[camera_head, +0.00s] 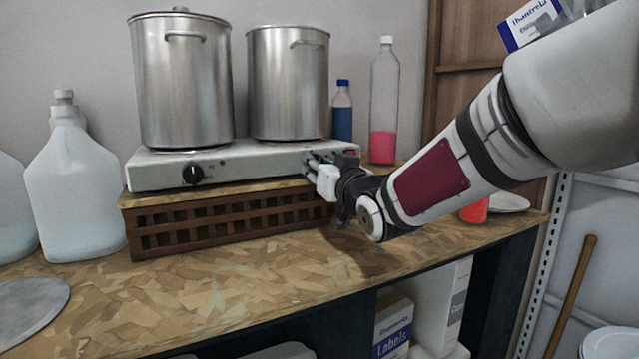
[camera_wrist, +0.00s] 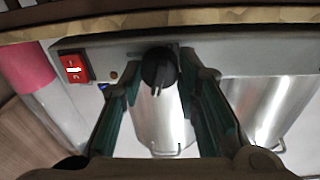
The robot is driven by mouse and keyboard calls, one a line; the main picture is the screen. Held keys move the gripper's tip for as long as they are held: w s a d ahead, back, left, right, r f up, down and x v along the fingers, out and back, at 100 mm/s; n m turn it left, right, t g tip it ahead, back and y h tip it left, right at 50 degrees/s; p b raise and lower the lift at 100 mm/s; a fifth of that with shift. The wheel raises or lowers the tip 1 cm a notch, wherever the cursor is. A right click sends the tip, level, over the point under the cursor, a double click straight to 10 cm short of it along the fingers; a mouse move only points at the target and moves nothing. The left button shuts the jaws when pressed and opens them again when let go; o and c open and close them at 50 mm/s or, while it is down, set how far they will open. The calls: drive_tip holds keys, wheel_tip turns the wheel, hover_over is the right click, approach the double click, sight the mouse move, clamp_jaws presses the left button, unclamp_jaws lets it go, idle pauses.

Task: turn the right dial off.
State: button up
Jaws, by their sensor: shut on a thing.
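The two-burner hotplate (camera_head: 250,160) sits on a slatted brown crate on the bench. Its left dial (camera_head: 193,174) is black and in plain sight in the head view. The right dial (camera_wrist: 159,67) is a round black knob with a raised grip, seen in the wrist view; in the head view my gripper hides it. My gripper (camera_head: 318,170) reaches the right end of the hotplate's front panel. In the wrist view its two fingers (camera_wrist: 162,72) stand on either side of the right dial, shut on it.
Two steel pots (camera_head: 183,80) (camera_head: 288,82) stand on the hotplate. A blue bottle (camera_head: 342,112) and a tall bottle with pink liquid (camera_head: 384,100) stand behind. A red switch (camera_wrist: 75,67) is beside the right dial. The bench front (camera_head: 220,290) is clear.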

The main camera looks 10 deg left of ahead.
drive_tip(key=shift+f+n+b, duration=0.1)
drive_tip(key=shift+n+b, duration=1.5)
drive_tip(key=shift+n, duration=0.3)
drive_tip(key=o, duration=1.2)
drive_tip(key=shift+c, duration=0.2)
drive_tip(key=v, duration=1.2)
drive_tip(key=shift+w+d, duration=0.1)
